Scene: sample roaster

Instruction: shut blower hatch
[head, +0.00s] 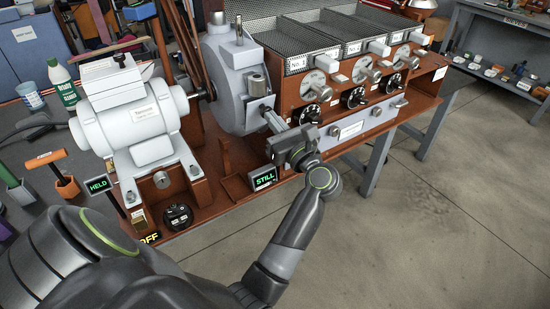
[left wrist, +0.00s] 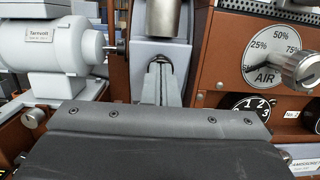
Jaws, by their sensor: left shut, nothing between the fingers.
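The grey blower housing (head: 226,88) stands between the motor and the roaster cabinet, with a short grey metal cylinder (head: 257,85) on its front. The housing (left wrist: 162,48) also shows in the left wrist view, with the cylinder (left wrist: 163,18) above my fingers. I cannot clearly make out the hatch's edges or how far open it is. My left gripper (head: 270,114) is shut and empty, its fingers pointing at the lower front of the housing. The fingers (left wrist: 158,82) show below the cylinder in the left wrist view; I cannot tell whether they touch anything. My right gripper is not in view.
A white-grey motor (head: 125,113) stands left of the blower. The brown cabinet (head: 330,92) with knobs and dials is close on the right. A green STILL sign (head: 264,178) and a HELD sign (head: 98,184) stand in front. Open floor (head: 440,200) lies right.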

